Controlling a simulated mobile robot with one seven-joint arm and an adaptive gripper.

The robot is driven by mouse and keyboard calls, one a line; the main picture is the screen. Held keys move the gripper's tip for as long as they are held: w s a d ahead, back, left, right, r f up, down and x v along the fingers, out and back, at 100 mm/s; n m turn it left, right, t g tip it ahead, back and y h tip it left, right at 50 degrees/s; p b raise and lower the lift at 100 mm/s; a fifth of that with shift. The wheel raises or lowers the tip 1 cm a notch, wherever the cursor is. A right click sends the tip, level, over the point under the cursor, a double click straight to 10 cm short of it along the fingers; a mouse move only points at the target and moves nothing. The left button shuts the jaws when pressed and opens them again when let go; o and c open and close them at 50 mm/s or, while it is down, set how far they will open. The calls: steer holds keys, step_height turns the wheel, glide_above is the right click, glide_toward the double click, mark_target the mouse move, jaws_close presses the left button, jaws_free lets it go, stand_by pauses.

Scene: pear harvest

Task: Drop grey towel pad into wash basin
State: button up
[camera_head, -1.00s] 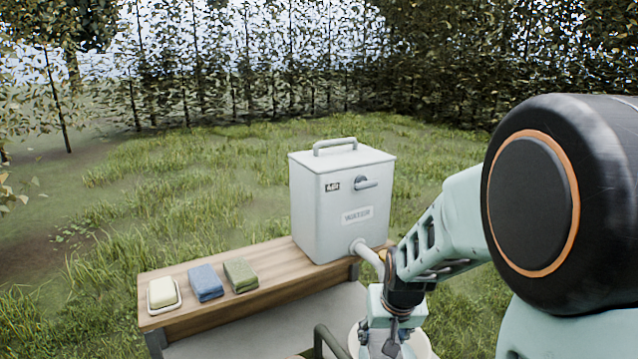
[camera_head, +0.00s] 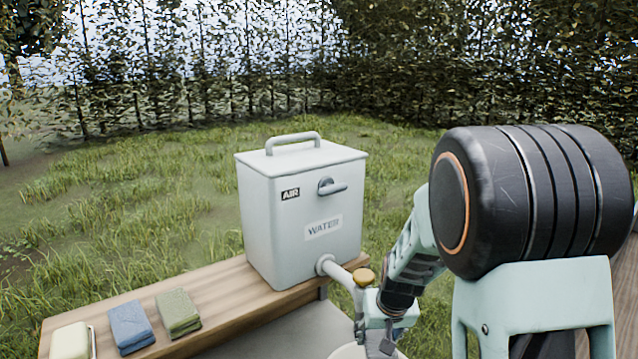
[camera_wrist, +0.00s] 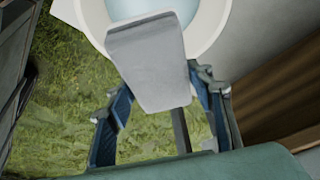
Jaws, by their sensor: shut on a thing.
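The grey towel pad (camera_wrist: 150,62) is held between the fingers of my gripper (camera_wrist: 160,95) in the wrist view. Its far end overlaps the white wash basin (camera_wrist: 215,22), whose pale blue inside shows at the top of that view. Its near end is over grass in the picture. The height of the pad above the basin cannot be told. In the head view my gripper (camera_head: 383,345) is at the bottom edge, just below the tank's spout. A sliver of the white basin (camera_head: 345,352) shows there, and the pad cannot be made out.
A blue folded towel (camera_head: 131,326), a green folded towel (camera_head: 178,312) and soap (camera_head: 70,342) lie at the left. Grass surrounds the bench.

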step_height(320, 180, down, 5)
steer(key=b, duration=0.3)
steer(key=shift+r, duration=0.1)
steer(key=o, duration=1.1)
steer(key=v, duration=1.2)
steer(key=shift+w+r, duration=0.1)
